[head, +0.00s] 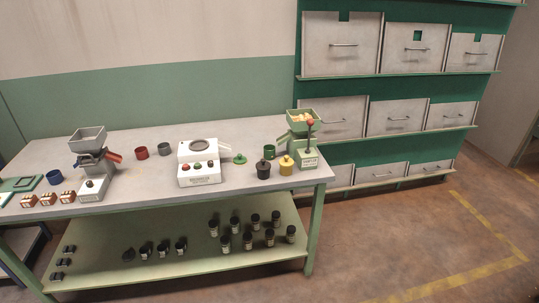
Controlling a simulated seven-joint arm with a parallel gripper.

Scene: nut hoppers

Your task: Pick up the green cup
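The green cup (269,151) stands upright near the back right of the workbench in the head view. It is small and dark green, just behind a black jar (263,170) and left of the green hopper machine (306,152). The black jar stands close in front of it and may hide part of its base. A separate low green piece with a knob (239,159) lies to its left. My gripper is not in view.
A yellow jar (286,166) stands in front right of the cup. A white scale (198,165), red cup (141,153), grey cup (165,148), blue cup (54,177) and grey hopper (89,150) share the bench (130,188).

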